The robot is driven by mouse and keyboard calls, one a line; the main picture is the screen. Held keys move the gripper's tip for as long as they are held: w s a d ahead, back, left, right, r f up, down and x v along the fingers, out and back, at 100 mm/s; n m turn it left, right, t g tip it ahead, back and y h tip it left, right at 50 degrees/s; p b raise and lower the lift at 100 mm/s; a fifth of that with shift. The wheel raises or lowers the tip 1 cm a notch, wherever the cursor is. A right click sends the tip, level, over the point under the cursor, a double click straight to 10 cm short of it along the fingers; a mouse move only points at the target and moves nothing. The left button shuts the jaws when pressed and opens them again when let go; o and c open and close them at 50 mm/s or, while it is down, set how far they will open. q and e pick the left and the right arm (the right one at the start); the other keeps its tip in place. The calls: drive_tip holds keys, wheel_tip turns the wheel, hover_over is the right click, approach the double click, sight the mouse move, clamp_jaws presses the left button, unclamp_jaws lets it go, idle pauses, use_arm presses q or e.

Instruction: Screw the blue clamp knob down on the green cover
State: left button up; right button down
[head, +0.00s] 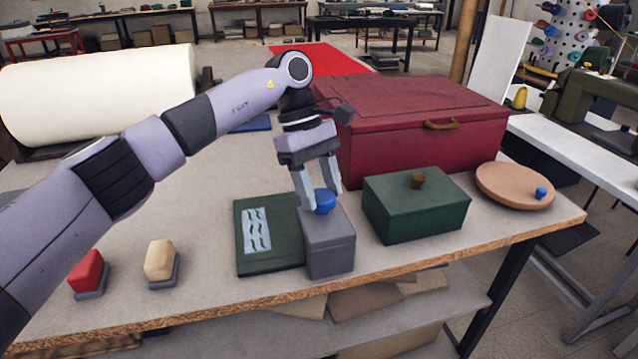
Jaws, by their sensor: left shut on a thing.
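The blue clamp knob (325,200) sits on top of a grey block (330,249) near the table's front edge. My left gripper (321,196) comes down from above with its fingers on either side of the knob, shut on it. The flat green cover (285,222), with a pale blue patch of dark wavy lines, lies on the table directly left of the block. The block hides part of the cover's right side, so I cannot tell whether it overlaps the cover. My right gripper is not in view.
A green box with a brown knob (415,210) stands close right of the grey block. A round tan lid (514,187) with a small blue knob lies further right. A big red chest (420,130) stands behind. Cream (160,259) and red (88,270) blocks stand at left.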

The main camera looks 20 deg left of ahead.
use_arm(q)
drive_tip(key=m, duration=0.2)
drive_tip(key=m+g+y+p, duration=0.1)
drive_tip(key=m, duration=0.1)
drive_tip(key=shift+w+d+r+m, duration=0.1)
drive_tip(key=shift+w+r+m, duration=0.1)
drive_tip(key=shift+m, duration=0.1)
drive_tip(key=m+g+y+p, duration=0.1)
drive_tip(key=m, duration=0.3)
drive_tip(key=shift+d+y, duration=0.1)
drive_tip(key=shift+y, duration=0.3)
drive_tip(key=shift+f+m, duration=0.1)
drive_tip(key=shift+m, duration=0.2)
drive_tip(key=o, duration=1)
